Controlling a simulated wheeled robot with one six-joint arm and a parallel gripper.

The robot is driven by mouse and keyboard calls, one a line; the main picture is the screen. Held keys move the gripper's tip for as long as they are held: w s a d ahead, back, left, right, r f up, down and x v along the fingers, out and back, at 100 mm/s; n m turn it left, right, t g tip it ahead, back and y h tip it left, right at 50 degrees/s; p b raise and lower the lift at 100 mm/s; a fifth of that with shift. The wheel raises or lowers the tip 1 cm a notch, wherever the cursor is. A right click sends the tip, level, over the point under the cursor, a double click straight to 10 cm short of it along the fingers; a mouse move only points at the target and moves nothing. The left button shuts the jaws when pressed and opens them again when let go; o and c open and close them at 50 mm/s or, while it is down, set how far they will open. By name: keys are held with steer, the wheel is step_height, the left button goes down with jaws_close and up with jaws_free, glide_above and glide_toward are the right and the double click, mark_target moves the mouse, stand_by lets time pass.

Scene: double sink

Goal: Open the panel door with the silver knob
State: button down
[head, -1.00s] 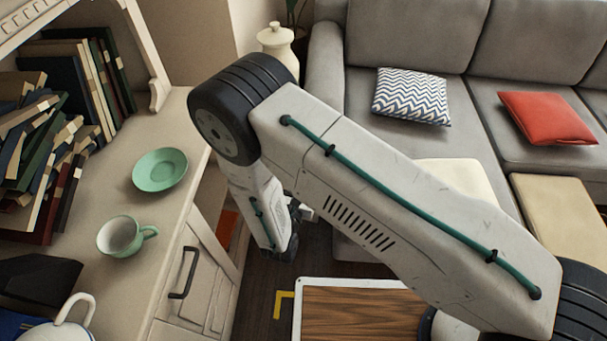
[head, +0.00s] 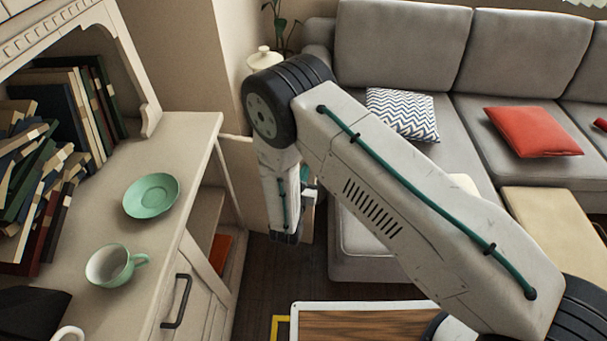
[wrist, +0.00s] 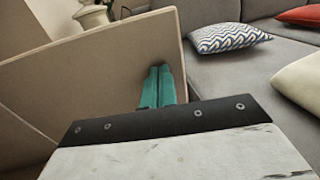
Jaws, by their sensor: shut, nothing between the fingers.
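The beige panel door (head: 238,165) stands swung out from the far end of the cabinet, beside the couch, and partly hidden behind my arm. In the wrist view the door (wrist: 70,85) is a broad flat panel across the left side. My gripper (wrist: 160,75) shows there as two teal fingers shut together with nothing between them, over the right part of the panel. I cannot tell whether they touch it. In the head view my forearm hides most of the gripper. The silver knob shows in neither current view.
An open compartment with an orange-red item (head: 220,254) lies under the cabinet top (head: 195,150). A green saucer (head: 151,195), a cup (head: 112,265) and books stand on top. The grey couch (head: 405,45) is behind and right. A wood-topped table (head: 365,322) is in front.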

steer(key=shift+w, duration=0.1)
steer(key=x, duration=1.1)
steer(key=shift+w, duration=0.25)
steer(key=shift+a, duration=0.1)
steer(key=s+d, duration=0.3)
steer(key=s, duration=1)
steer(key=shift+s, duration=0.35)
